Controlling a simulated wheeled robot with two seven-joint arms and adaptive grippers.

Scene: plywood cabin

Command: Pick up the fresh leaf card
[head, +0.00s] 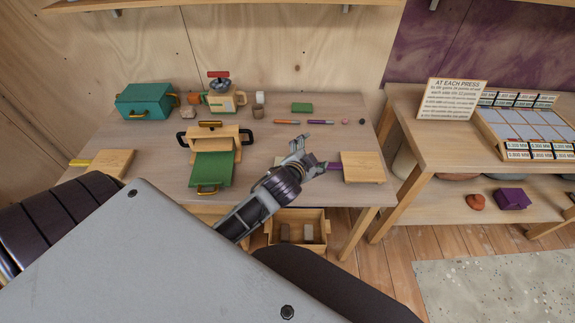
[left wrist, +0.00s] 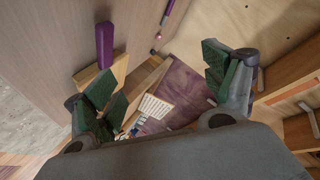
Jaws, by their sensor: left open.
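I cannot tell for certain which thing is the leaf card; no item clearly reads as a card with a leaf on it. A small flat green block (head: 302,107) lies at the back middle of the table. A wooden press (head: 215,142) with dark side handles stands on the table, with a green tray (head: 211,168) sticking out of its front. My left gripper (head: 316,154) is open and empty over the table's front right part, beside a purple-handled wooden board (head: 362,167). The left wrist view shows its two fingers apart (left wrist: 158,82). My right gripper is not in view.
A yellow-handled board (head: 111,163) lies at left. A sign (head: 452,99) and a rack (head: 525,128) stand on the right table.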

